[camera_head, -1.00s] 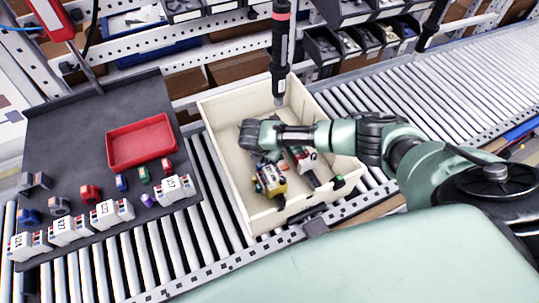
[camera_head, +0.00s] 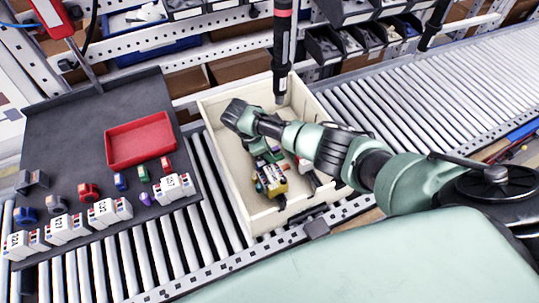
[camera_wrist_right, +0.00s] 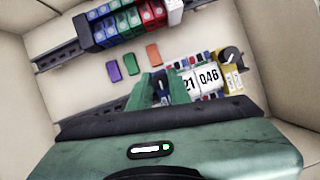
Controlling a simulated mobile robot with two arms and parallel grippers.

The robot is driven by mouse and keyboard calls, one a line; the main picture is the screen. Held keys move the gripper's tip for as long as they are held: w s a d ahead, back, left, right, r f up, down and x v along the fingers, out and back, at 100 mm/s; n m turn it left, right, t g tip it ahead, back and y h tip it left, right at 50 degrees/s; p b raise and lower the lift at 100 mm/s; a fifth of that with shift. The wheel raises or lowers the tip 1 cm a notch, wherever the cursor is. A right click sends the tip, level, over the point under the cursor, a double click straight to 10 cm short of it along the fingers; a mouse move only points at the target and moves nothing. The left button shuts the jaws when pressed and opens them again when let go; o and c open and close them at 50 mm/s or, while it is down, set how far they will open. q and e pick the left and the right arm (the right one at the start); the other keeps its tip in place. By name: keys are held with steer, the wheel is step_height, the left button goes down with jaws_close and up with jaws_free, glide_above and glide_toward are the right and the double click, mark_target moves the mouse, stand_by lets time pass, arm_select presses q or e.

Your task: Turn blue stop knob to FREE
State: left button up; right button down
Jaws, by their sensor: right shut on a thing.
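My right gripper (camera_head: 238,115) is inside the cream bin (camera_head: 236,205), near its left wall. In the right wrist view the gripper (camera_wrist_right: 161,88) is shut on a small bluish-grey piece (camera_wrist_right: 163,84) with a pale mark. The fingers hide much of this piece; I cannot tell for sure that it is the blue stop knob, and no FREE marking is readable. A yellow block (camera_wrist_right: 231,72) with a black knob (camera_wrist_right: 231,55) sits at the right; it also shows in the head view (camera_head: 271,181). My left gripper is not in view.
Rails with coloured blocks (camera_wrist_right: 125,18) and white numbered blocks (camera_wrist_right: 200,79) are in the bin. A screwdriver (camera_head: 281,60) hangs over the bin. A dark board (camera_head: 70,130) at left carries a red tray (camera_head: 140,141) and several small parts.

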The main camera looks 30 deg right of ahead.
steer(key=m, duration=0.2)
steer(key=m+g+b, duration=0.1)
steer(key=m, duration=0.1)
steer(key=shift+w+m+g+y+b, duration=0.15)
steer(key=shift+m+g+y+b, duration=0.15)
steer(key=shift+y, duration=0.1)
steer(key=shift+d+m+g+y+b, duration=0.1)
steer(key=shift+m+g+y+b, duration=0.4)
steer(key=shift+m, duration=1.3)
steer(key=shift+r, duration=0.1)
steer(key=c, duration=1.3)
jaws_free()
steer(key=b+v, duration=0.1)
steer(key=v, duration=0.6)
steer(key=shift+w+r+b, duration=0.15)
steer(key=shift+r+b, duration=0.2)
steer(key=shift+r, duration=0.05)
